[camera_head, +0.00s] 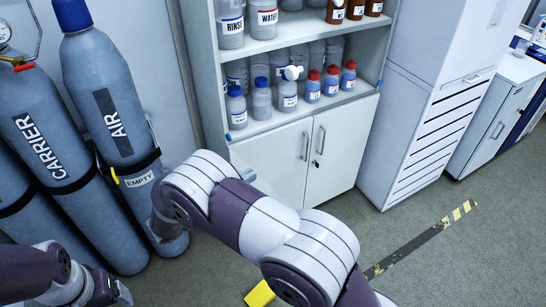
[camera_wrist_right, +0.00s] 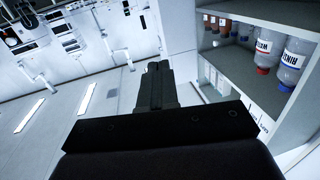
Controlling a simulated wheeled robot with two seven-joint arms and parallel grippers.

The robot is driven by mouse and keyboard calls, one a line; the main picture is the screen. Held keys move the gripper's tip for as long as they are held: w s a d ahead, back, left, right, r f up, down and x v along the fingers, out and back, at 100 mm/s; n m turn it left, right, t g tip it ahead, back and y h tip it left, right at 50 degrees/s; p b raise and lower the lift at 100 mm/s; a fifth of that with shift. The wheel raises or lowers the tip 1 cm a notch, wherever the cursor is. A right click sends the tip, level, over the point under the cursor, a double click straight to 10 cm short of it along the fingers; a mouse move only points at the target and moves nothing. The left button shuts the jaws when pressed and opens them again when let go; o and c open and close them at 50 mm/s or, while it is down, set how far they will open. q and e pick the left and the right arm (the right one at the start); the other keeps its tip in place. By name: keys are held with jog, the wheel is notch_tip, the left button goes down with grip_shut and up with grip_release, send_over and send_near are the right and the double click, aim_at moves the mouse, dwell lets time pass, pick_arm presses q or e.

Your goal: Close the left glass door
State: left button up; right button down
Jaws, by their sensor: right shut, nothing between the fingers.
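The cabinet (camera_head: 212,75) has open-fronted upper shelves with bottles and two solid white lower doors (camera_head: 277,160), both shut. I cannot clearly make out the left glass door in either view; no pane shows across the shelf opening. In the right wrist view the right gripper (camera_wrist_right: 157,68) is shut and empty, beside the shelves. My left gripper (camera_head: 120,292) is at the lower left, its jaws unclear.
Blue-grey gas cylinders, one labelled AIR (camera_head: 105,95), stand left of the cabinet. A tall white unit (camera_head: 430,90) stands to its right. Bottles (camera_head: 288,95) line the shelves. Striped floor tape (camera_head: 425,235) crosses the open floor. The wrist view shows bottles (camera_wrist_right: 290,65) upside down.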

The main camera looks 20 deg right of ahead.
aim_at(299, 145)
jog(key=p+x, duration=0.1)
jog(key=x, duration=0.3)
jog(key=p+x, duration=0.2)
jog(key=x, duration=0.3)
jog(key=r+p+x, duration=0.1)
jog(key=p+x, duration=0.1)
jog(key=x, duration=0.2)
jog(key=shift+s+d, duration=0.15)
jog(key=shift+d, duration=0.1)
jog(key=shift+d+f, duration=0.1)
jog(key=shift+d, duration=0.3)
jog(key=shift+d+f, duration=0.1)
jog(key=shift+d, duration=0.1)
